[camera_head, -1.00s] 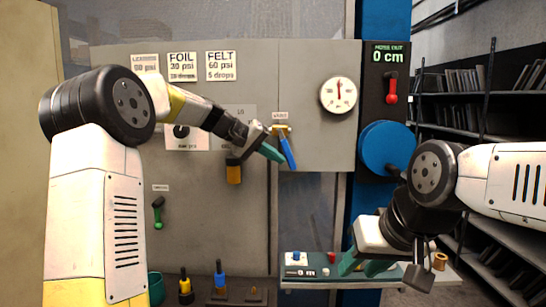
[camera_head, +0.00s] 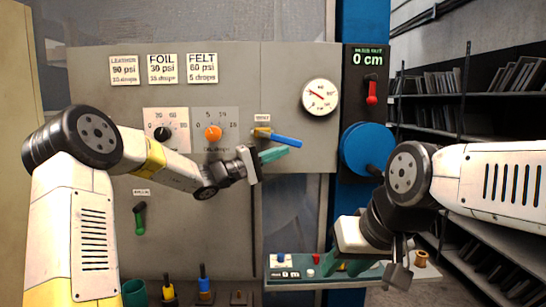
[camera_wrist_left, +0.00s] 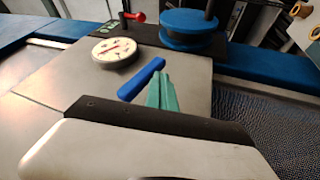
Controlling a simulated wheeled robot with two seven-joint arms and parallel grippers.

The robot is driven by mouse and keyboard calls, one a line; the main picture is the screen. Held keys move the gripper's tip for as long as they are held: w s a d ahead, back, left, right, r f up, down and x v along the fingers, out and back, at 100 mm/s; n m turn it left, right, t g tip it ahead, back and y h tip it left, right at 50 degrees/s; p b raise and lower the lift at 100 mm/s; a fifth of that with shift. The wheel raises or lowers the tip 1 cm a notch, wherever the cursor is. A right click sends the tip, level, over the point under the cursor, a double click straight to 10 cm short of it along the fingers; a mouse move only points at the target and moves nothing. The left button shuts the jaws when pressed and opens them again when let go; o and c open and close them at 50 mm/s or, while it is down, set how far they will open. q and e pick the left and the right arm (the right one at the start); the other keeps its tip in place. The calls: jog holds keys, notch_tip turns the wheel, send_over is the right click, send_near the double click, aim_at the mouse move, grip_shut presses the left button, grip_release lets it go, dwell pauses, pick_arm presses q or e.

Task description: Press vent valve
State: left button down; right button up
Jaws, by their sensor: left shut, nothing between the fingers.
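A valve with a brass body and a blue lever handle (camera_head: 286,140) sits on the grey wall panel under a small label that I cannot read. The handle points right, tilted slightly down. My left gripper (camera_head: 273,155) is shut and empty just below the handle. In the left wrist view its teal fingers (camera_wrist_left: 161,92) are right beside the blue handle (camera_wrist_left: 141,79); I cannot tell whether they touch. A green lever (camera_head: 140,218) hangs lower left under another unreadable label. I cannot tell which valve is the vent. My right gripper (camera_head: 346,264) is open near the bench tray.
A round gauge (camera_head: 320,97) with a red needle is right of the blue lever. A red lever (camera_head: 372,91) and a blue wheel (camera_head: 364,150) are further right. Black and orange knobs (camera_head: 213,133) are left. A bench tray (camera_head: 290,283) is below.

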aim_at(286, 141)
pick_arm(q)
jog(key=shift+d+r+n+t+h, duration=0.4)
jog(key=shift+d+r+t+h, duration=0.15)
jog(key=shift+r, duration=0.3)
dwell(0.3)
